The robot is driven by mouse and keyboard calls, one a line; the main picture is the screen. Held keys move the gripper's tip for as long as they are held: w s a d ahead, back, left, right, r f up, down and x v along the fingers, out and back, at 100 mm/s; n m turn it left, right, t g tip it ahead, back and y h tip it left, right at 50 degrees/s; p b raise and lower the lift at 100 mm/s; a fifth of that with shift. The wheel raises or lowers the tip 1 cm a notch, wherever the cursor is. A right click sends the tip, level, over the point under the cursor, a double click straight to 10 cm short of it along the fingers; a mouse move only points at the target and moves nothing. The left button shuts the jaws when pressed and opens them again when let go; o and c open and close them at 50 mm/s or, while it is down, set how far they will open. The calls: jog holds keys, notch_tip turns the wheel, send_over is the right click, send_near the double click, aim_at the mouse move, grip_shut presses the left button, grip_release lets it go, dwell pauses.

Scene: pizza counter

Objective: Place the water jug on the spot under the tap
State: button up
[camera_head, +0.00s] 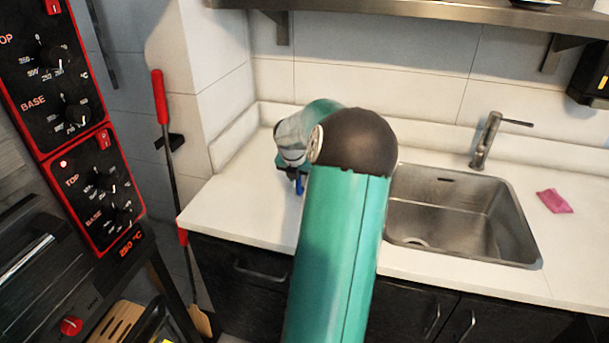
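The metal tap (487,140) stands at the back edge of the sink (455,215), right of my arm. The spot under it is the steel basin, with its drain at the lower left. My teal arm crosses the middle of the view and bends over the white counter left of the sink. My gripper (295,176) points down there, mostly hidden by my arm. A small blue piece shows at it; I cannot tell whether it is part of a jug or of the gripper. No water jug can be made out. Whether the gripper is open or shut does not show.
The white counter (235,210) is bare at the left. A pink cloth (554,201) lies right of the sink. A metal shelf (420,10) runs above. A red-handled peel (161,98) leans by the wall, and an oven with a red-edged control panel (75,150) stands at the left.

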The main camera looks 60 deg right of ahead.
grip_shut()
jog(key=shift+r, duration=0.15)
jog(key=s+a+r, duration=0.7)
jog(key=a+r, duration=0.4)
jog(key=r, duration=0.1)
jog(key=shift+s+a+r, duration=0.35)
jog(key=shift+a, duration=0.05)
